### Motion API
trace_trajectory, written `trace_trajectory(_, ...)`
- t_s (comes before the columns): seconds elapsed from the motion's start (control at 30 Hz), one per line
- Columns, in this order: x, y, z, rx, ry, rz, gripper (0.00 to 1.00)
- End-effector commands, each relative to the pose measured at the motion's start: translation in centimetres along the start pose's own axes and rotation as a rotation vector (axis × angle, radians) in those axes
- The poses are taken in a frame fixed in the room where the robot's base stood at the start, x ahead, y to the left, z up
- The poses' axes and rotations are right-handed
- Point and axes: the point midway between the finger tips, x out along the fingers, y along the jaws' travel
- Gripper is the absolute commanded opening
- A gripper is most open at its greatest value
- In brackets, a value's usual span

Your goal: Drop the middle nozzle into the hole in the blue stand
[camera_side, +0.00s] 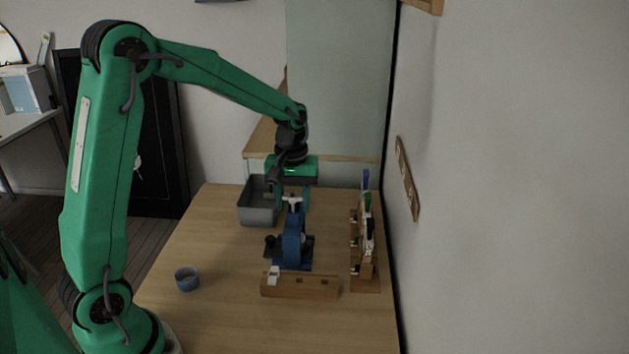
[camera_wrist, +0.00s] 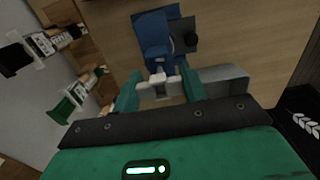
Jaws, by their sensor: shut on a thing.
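My gripper (camera_side: 293,198) is shut on a white nozzle, which shows between the green fingers in the wrist view (camera_wrist: 160,84). The blue stand (camera_side: 292,245) is upright on the table under my gripper, and it also shows in the wrist view (camera_wrist: 152,36). The held nozzle is at the stand's top end; I cannot tell whether it touches the stand or enters its hole, which is hidden. A wooden block (camera_side: 305,289) in front of the stand holds another white nozzle (camera_side: 273,272) at its left end. Its middle and right places look empty.
A grey bin (camera_side: 257,213) stands just left of and behind the stand. A wooden rack (camera_side: 366,279) with several tools or bottles stands on the right, near the wall. A small blue cup (camera_side: 187,280) is at the left. The table's front is clear.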

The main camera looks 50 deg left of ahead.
Motion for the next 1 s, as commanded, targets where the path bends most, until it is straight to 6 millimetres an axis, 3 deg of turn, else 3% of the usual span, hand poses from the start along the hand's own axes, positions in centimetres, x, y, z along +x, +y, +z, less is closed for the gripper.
trace_trajectory(1.0, 1.8, 0.0, 0.0, 0.0, 0.0, 0.0, 0.21)
